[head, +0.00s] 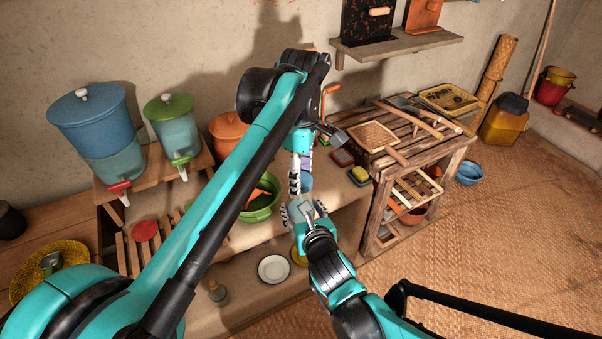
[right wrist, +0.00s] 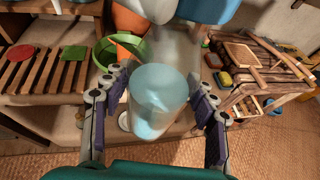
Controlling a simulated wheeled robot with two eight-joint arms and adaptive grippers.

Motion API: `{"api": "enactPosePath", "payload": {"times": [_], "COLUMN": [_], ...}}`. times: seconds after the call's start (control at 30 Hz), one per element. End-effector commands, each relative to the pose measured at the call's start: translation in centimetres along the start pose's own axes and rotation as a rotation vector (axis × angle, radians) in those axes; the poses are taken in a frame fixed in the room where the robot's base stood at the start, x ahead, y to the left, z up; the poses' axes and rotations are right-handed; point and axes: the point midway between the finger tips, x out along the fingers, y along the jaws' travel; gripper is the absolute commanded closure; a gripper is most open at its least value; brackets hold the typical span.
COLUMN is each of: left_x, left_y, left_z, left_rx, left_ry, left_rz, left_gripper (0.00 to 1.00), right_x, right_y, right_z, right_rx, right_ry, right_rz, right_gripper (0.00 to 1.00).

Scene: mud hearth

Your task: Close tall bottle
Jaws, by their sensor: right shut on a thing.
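A pale blue, see-through cylinder (right wrist: 158,105), seemingly the tall bottle, stands between the fingers of my right gripper (right wrist: 158,88) in the right wrist view. The right gripper is shut on it. In the head view my right gripper (head: 302,210) reaches up from below, its fingers spread around a small blue part (head: 306,181). My left gripper (head: 300,172) hangs just above, fingers downward; whether it is open or holds a cap is hidden. The bottle's mouth and any cap cannot be made out.
A green basin (head: 263,203) stands left of the grippers. A white plate (head: 273,268) and a small bottle (head: 217,294) lie in front. A blue dispenser (head: 92,130) and a green-lidded one (head: 173,135) stand at left. A slatted wooden table (head: 440,147) stands at right.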

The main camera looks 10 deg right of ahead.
Motion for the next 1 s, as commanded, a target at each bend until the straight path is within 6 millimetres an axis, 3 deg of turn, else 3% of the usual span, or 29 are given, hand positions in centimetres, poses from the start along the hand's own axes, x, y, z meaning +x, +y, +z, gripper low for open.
{"api": "enactPosePath", "payload": {"times": [0.03, 0.17, 0.37, 0.47, 1.0], "left_x": [-0.01, -0.02, -0.01, -0.01, 0.08], "left_y": [0.0, 0.01, 0.01, 0.01, 0.06], "left_z": [0.0, 0.0, 0.0, -0.01, -0.05], "left_rx": [0.0, 0.0, 0.01, 0.096, 1.377], "left_ry": [0.0, 0.0, 0.0, 0.0, 0.0], "left_rz": [0.0, 0.0, 0.0, 0.0, 0.001], "left_gripper": [0.55, 0.89, 0.91, 0.91, 0.91], "right_x": [0.0, 0.01, 0.01, 0.01, 0.01], "right_y": [0.01, 0.01, 0.02, 0.02, 0.02], "right_z": [0.04, 0.05, 0.06, 0.06, 0.07], "right_rx": [0.0, 0.0, 0.0, 0.0, 0.0], "right_ry": [-0.001, -0.001, -0.001, -0.002, -0.002], "right_rz": [0.0, 0.0, 0.001, 0.001, 0.001], "right_gripper": [1.0, 1.0, 1.0, 1.0, 1.0]}}
